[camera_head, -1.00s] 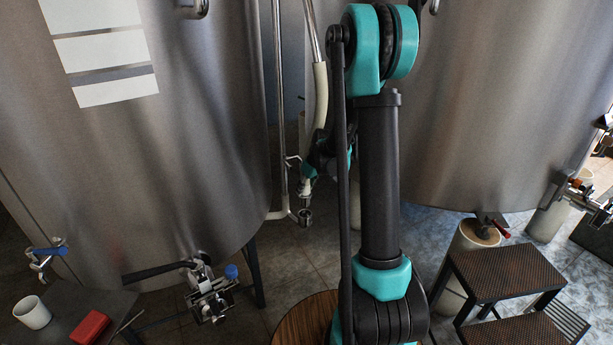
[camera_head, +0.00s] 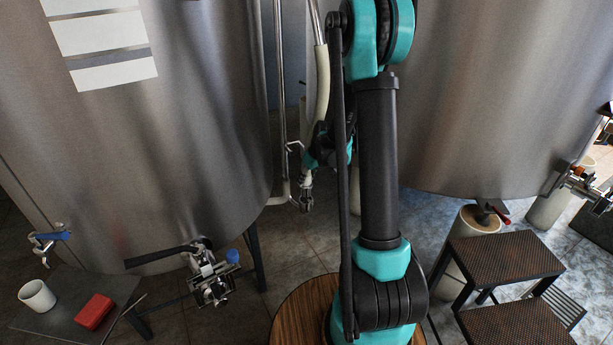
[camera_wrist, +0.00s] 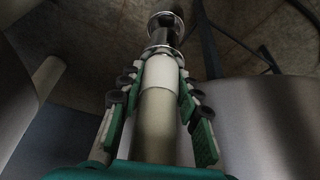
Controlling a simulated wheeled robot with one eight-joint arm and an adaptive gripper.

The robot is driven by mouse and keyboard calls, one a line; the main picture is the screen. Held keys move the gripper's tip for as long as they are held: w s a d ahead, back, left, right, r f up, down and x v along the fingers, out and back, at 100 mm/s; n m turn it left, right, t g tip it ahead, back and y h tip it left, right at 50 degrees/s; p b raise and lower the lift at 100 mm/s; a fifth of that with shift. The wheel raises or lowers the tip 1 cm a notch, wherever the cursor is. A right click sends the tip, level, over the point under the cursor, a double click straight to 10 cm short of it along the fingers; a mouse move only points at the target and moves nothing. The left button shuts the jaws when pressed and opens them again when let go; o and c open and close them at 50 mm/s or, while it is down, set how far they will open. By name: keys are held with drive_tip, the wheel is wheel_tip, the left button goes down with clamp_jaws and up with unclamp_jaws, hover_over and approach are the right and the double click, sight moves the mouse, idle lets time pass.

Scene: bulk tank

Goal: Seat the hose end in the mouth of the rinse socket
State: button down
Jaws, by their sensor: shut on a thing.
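The hose (camera_head: 322,85) hangs cream-coloured between the two tanks in the head view and runs down to my gripper (camera_head: 313,160). In the wrist view my gripper (camera_wrist: 150,95) is shut around the pale hose, a green-backed finger on each side. The shiny metal hose end (camera_wrist: 164,32) sticks out beyond the fingertips. In the head view the metal hose end (camera_head: 306,190) points down, close to the thin steel pipe. I cannot pick out the rinse socket for certain, nor tell whether the hose end touches anything. My arm hides part of this area.
The steel pipe (camera_head: 281,120) stands left of the hose and bends at its foot. Large tanks flank the gap, left (camera_head: 150,150) and right (camera_head: 500,90). A valve (camera_head: 210,280) with a black handle stands lower left. A step stool (camera_head: 505,258) stands at right.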

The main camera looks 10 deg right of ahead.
sight(309, 186)
drive_tip(key=shift+f, duration=2.95)
drive_tip(key=c, duration=1)
unclamp_jaws()
drive_tip(key=v, duration=1.2)
drive_tip(key=shift+s+f, duration=0.1)
